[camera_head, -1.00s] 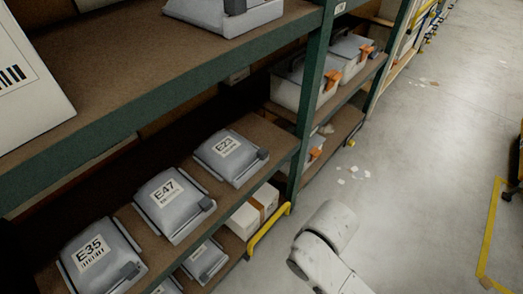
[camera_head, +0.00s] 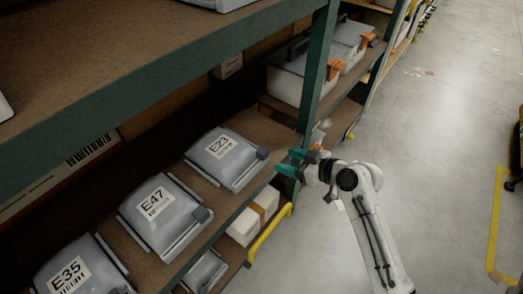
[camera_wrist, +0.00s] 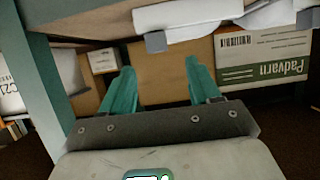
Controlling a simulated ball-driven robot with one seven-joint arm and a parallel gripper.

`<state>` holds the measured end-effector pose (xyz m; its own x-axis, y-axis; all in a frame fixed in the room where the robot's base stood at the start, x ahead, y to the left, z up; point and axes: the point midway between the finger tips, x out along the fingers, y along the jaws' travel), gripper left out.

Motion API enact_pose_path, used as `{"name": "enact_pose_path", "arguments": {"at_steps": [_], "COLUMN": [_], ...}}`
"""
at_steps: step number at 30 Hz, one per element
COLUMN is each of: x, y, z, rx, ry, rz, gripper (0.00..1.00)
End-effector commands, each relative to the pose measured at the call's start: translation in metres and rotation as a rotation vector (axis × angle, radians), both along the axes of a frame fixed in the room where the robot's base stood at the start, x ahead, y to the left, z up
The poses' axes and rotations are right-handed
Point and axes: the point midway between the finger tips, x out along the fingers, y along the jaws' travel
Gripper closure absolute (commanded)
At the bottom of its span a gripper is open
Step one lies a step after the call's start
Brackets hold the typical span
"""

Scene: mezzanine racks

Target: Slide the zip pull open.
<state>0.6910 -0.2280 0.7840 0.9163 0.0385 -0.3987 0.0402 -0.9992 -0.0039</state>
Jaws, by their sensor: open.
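Grey cases labelled E23 (camera_head: 222,158), E47 (camera_head: 160,212) and E35 (camera_head: 75,272) lie on the shelf in the head view. Each has a dark grey tab at its right end, such as the E23 tab (camera_head: 262,154); I cannot tell which, if any, is the zip pull. My gripper (camera_head: 284,162) has teal fingers, open and empty, just right of the E23 tab and apart from it, beside the green post. In the wrist view my gripper (camera_wrist: 160,66) points toward the rack, with a pale case (camera_wrist: 190,14) and a grey tab (camera_wrist: 155,42) above the fingertips.
The green rack post (camera_head: 318,75) stands close by my gripper. A yellow rail (camera_head: 268,235) runs along the lower shelf edge, near a white and brown box (camera_head: 250,217). A Padvarn box (camera_wrist: 262,60) shows in the wrist view. The concrete floor (camera_head: 430,130) at right is largely clear.

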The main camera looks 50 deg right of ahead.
Motion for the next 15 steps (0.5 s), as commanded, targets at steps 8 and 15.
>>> {"name": "enact_pose_path", "arguments": {"at_steps": [8, 15], "x": [0.029, 0.069], "y": [-0.002, -0.001], "z": [-0.007, -0.025], "rx": [-0.003, -0.002], "ry": [-0.021, -0.019], "rz": [-0.006, -0.006], "gripper": [0.38, 0.38]}}
